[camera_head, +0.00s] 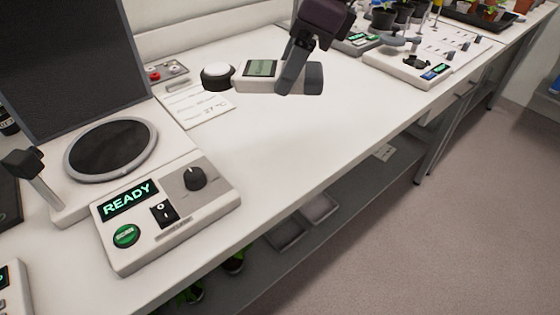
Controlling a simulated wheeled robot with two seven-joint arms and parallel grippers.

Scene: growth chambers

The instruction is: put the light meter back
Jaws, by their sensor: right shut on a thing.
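The light meter (259,70) is a white box with a pale green display, a white dome on a dark ring at its left end and a dark grey right end. It is at the back middle of the white bench. My right gripper (293,82) comes down from above and is shut on the meter near its dark end, hiding part of it. I cannot tell whether the meter touches the bench. My left gripper is not in view.
A printed card (198,105) lies left of the meter, by a small box with red and white buttons (167,73). A control box reading READY (165,215) stands front left, before a round dark plate (111,150). Another white instrument (425,62) is at right. The middle bench is clear.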

